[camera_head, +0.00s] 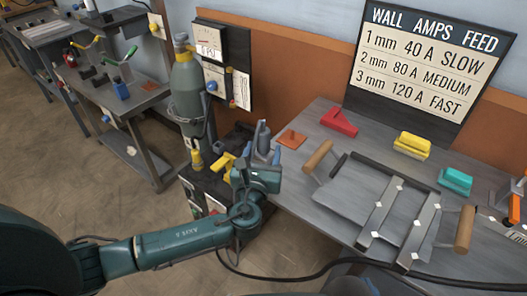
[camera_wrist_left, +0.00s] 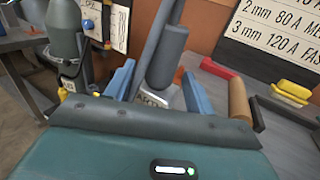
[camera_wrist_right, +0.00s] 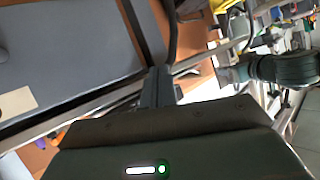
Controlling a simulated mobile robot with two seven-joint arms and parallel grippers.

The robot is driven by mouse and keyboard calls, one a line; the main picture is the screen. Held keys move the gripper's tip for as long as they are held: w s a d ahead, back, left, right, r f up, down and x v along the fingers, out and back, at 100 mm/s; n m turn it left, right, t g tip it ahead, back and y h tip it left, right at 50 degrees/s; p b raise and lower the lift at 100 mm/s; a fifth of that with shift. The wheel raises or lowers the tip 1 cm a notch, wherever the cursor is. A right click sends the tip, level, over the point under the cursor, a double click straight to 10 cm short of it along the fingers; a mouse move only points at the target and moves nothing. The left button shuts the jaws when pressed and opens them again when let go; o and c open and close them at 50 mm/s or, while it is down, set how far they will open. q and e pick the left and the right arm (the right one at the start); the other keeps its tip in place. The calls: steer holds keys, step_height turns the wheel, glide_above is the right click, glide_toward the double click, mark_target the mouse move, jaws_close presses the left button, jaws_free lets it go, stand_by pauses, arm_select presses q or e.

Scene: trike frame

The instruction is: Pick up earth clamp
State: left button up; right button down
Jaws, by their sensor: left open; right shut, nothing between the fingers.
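My left gripper (camera_wrist_left: 158,88) is open, its two blue fingers apart, at the left end of the workbench. A dark grey upright thing with a rounded handle (camera_wrist_left: 167,58) stands between and beyond its fingers; it looks like the earth clamp, but I cannot be sure. No grip on it shows. In the head view the grey thing (camera_head: 262,135) rises just behind my left gripper (camera_head: 262,160), which hides its lower part. My right gripper (camera_wrist_right: 157,88) is shut and empty in the right wrist view.
The workbench (camera_head: 300,200) holds a metal frame with wooden handles (camera_head: 317,157), a red magnet-like piece (camera_head: 339,122), yellow (camera_head: 412,146) and teal (camera_head: 455,181) blocks. A gas cylinder (camera_head: 187,90) stands left of the bench. A black cable (camera_head: 300,276) crosses in front. Floor at left is clear.

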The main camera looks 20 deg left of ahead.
arm_select(q)
steer(key=shift+w+a, duration=0.15)
steer(key=shift+w, duration=0.75)
steer(key=shift+c, duration=0.2)
steer(key=c, duration=1)
steer(key=shift+o, duration=0.2)
